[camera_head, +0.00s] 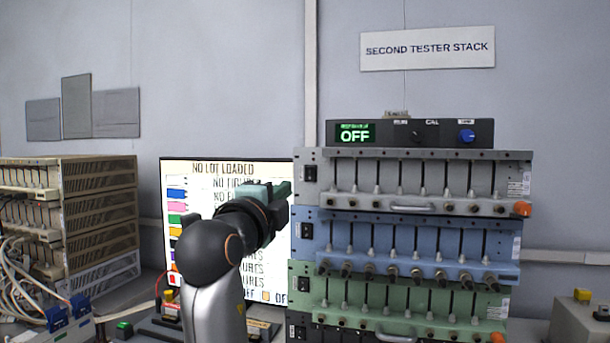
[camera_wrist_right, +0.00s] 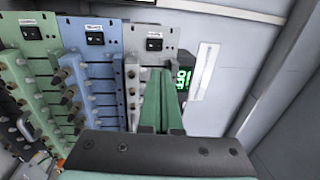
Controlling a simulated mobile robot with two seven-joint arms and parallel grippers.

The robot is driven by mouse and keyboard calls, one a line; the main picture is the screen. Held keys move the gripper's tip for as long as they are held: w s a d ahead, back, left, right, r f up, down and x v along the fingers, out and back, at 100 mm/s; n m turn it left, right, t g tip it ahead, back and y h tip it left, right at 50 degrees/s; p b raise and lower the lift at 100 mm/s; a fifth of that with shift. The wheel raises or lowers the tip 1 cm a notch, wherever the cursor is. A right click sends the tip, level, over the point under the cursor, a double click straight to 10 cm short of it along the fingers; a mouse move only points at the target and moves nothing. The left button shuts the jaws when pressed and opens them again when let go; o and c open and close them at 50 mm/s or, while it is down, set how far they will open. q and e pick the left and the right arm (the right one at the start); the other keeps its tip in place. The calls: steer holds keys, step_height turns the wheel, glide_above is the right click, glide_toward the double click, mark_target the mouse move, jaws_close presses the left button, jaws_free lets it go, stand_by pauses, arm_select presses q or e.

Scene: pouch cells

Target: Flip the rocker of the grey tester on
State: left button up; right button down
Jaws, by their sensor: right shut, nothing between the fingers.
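The grey tester (camera_head: 430,168) is the top coloured unit of the stack, under a black box. Its small black rocker (camera_head: 310,173) sits at the left end of its front; which way it is tipped is too small to tell. The rocker also shows in the right wrist view (camera_wrist_right: 154,44), on the grey panel (camera_wrist_right: 165,32) just beyond my fingertips. My right gripper (camera_head: 284,189) is shut and empty, its green fingers just left of the grey tester in the head view. In the right wrist view the shut fingers (camera_wrist_right: 160,74) point at the grey panel, below the rocker. My left gripper is out of view.
The black box (camera_head: 482,133) on top shows OFF in green. A blue tester (camera_head: 400,240) and a green tester (camera_head: 410,298) with similar rockers sit below. A screen (camera_head: 215,180) stands behind my right arm. Tan racks (camera_head: 98,205) with cables stand at left.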

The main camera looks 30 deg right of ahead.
steer(key=p, duration=0.7)
glide_toward(310, 169)
steer(key=x, duration=0.5)
steer(key=shift+d+r, duration=0.1)
steer(key=shift+r, duration=0.1)
steer(key=shift+w+d, duration=0.5)
steer(key=shift+w+d+p, duration=0.1)
steer(key=shift+p, duration=0.2)
steer(key=shift+f, duration=0.1)
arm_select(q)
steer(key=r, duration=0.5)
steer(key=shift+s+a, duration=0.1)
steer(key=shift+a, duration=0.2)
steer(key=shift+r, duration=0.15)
